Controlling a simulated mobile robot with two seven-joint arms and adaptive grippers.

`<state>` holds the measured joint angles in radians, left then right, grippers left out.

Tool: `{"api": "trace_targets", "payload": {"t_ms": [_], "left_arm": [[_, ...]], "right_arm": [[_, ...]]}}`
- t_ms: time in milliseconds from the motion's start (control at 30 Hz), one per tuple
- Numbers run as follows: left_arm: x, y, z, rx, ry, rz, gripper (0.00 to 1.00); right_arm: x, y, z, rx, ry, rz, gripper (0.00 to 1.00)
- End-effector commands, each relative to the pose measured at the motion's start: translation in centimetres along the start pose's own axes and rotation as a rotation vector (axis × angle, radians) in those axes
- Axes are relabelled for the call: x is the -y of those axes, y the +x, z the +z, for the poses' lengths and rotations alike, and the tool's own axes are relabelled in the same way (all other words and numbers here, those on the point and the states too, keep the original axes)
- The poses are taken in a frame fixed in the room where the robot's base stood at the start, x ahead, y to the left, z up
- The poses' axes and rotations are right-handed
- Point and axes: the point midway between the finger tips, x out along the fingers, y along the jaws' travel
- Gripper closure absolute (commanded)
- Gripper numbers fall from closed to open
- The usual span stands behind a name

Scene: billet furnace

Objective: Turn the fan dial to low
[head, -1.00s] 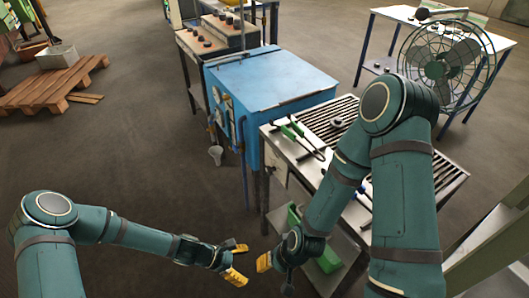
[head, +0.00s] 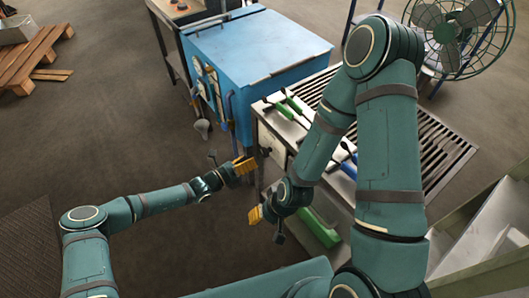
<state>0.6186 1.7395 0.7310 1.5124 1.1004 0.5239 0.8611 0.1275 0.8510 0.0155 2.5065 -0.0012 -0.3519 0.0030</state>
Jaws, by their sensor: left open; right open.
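A green caged fan (head: 436,22) stands at the top right, partly cut off by the frame edge and partly behind my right arm. I cannot make out its dial. A small pale plate (head: 266,142) is on the near left end of the slatted bench; its details are too small to tell. My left gripper (head: 241,169), with yellow fingertips, is open and empty in front of the bench's left end, below the blue furnace (head: 258,45). My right gripper (head: 262,213) is open and empty just below it, by the bench's lower shelf.
The slatted bench (head: 432,140) holds green-handled tongs (head: 292,102) and other tools, partly hidden by my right arm. A green bin (head: 318,229) sits on its lower shelf. A wooden pallet (head: 30,55) lies at the upper left.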

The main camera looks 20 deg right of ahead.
Motion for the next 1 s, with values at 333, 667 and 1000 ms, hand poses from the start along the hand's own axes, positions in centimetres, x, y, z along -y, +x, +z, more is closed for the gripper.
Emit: {"api": "trace_targets", "payload": {"t_ms": [333,667,1000], "left_arm": [[-0.1,5.5,-0.1,-0.002,0.001,0.000,0.26],[0.0,6.7,0.0,-0.001,0.001,0.001,0.26],[0.0,6.6,0.0,-0.001,0.001,0.000,0.94]], "right_arm": [[-0.4,1.1,-0.1,-0.005,-0.001,0.000,0.53],[-0.4,1.2,-0.2,-0.007,-0.001,0.000,0.53],[-0.4,1.2,-0.2,-0.007,-0.001,0.000,0.53]]}}
